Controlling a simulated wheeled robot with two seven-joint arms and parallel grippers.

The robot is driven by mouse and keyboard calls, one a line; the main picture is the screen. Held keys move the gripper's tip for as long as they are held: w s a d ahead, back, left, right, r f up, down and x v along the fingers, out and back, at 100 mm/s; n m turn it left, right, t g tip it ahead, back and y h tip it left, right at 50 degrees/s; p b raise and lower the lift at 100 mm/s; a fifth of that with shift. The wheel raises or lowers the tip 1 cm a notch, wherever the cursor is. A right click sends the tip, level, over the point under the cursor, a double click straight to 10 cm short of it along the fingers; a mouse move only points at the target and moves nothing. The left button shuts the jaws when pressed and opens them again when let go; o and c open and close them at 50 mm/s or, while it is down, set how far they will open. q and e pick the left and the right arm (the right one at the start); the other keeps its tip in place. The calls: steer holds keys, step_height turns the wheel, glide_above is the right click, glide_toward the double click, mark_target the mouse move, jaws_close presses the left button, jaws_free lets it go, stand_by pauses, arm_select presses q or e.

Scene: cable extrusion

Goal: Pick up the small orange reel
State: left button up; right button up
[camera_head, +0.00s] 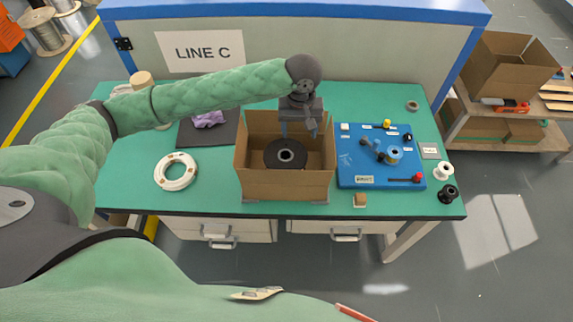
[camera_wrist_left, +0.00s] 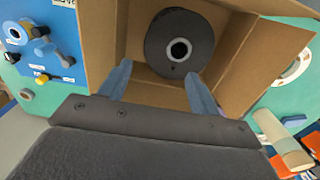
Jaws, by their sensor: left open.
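I cannot make out a small orange reel in either view. My left gripper (camera_head: 299,130) is open and empty, pointing down at the back part of an open cardboard box (camera_head: 285,187). A large black reel (camera_head: 270,155) lies flat in the box, with a pale ring at its centre. In the left wrist view, my left gripper's fingers (camera_wrist_left: 158,78) are spread, and the black reel (camera_wrist_left: 165,22) shows beyond them, not between them. Part of the box's inside is hidden by the gripper. My right gripper is not in view.
A blue board (camera_head: 355,170) with a blue reel stands right of the box. A white spool (camera_head: 443,172) and a black spool (camera_head: 447,193) stand at the right edge. A white coil (camera_head: 176,171) lies left. The green table (camera_head: 215,193) has free room at front left.

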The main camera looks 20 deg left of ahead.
mark_target(298, 155)
arm_select(q)
step_height(298, 155, down, 4)
steer(key=b, duration=0.3)
steer(key=shift+w+r, duration=0.1)
steer(key=shift+f+b, duration=0.8)
steer(key=shift+f, duration=0.1)
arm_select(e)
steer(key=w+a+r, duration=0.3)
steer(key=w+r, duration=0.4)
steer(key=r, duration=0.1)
arm_select(q)
step_height(298, 155, down, 7)
steer(key=shift+r+p, duration=0.15)
steer(key=shift+p, duration=1.05)
steer(key=shift+f+p, duration=0.75)
steer(key=shift+f, duration=1.8)
steer(key=c, duration=1.1)
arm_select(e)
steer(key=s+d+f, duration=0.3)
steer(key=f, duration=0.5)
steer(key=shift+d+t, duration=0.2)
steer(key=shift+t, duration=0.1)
arm_select(q)
steer(key=shift+o, duration=0.2)
